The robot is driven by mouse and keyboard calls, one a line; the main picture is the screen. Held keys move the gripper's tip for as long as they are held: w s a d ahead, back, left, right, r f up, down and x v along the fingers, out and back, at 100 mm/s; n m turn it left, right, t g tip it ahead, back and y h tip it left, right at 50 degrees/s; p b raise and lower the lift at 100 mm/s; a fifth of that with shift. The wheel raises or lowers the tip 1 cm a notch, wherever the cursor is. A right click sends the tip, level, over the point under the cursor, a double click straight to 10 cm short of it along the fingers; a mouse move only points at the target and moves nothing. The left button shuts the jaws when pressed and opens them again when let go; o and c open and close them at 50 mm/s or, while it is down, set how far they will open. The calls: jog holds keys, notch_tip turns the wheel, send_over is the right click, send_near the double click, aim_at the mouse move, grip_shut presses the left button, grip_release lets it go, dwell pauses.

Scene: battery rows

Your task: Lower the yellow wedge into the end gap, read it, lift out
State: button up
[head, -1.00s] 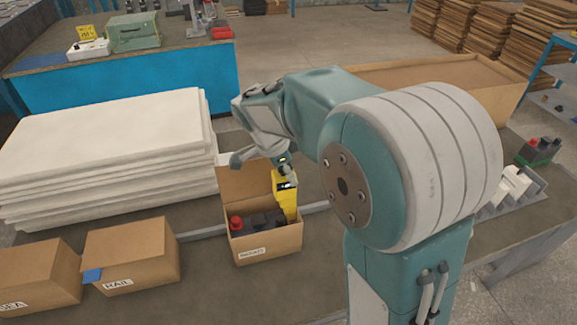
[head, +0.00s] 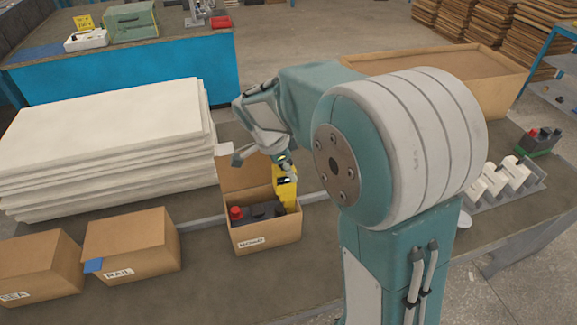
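The yellow wedge (head: 285,191) is upright at the right end of an open cardboard box (head: 265,237). Its lower part is hidden behind the box's contents and wall. My gripper (head: 284,168) is directly above the wedge, at its top end, and looks closed on it; the fingers are small in this view. Inside the box are dark batteries (head: 262,211), one with a red cap (head: 236,212) at the left end. How deep the wedge sits in the end gap cannot be seen.
Closed boxes (head: 130,245) and (head: 38,266) stand left of the open box. A stack of white sheets (head: 110,150) lies behind them. A rack of white pieces (head: 500,183) and a dark red-topped battery (head: 539,141) are at right. The front bench is clear.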

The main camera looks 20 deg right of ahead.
jog(key=o, duration=0.4)
jog(key=shift+f, duration=0.25)
jog(key=shift+a+r, duration=0.1)
jog(key=shift+r, duration=0.1)
jog(key=shift+r, duration=0.2)
jog(key=d+v, duration=0.1)
jog(key=v, duration=0.6)
jog(key=d+v, duration=0.1)
jog(key=v, duration=0.5)
jog(key=d+r+v, duration=0.1)
jog(key=v, duration=0.6)
jog(key=shift+w+a+r, duration=0.15)
jog(key=shift+w+r, duration=0.05)
jog(key=shift+r, duration=0.2)
jog(key=shift+c, duration=0.2)
grip_shut()
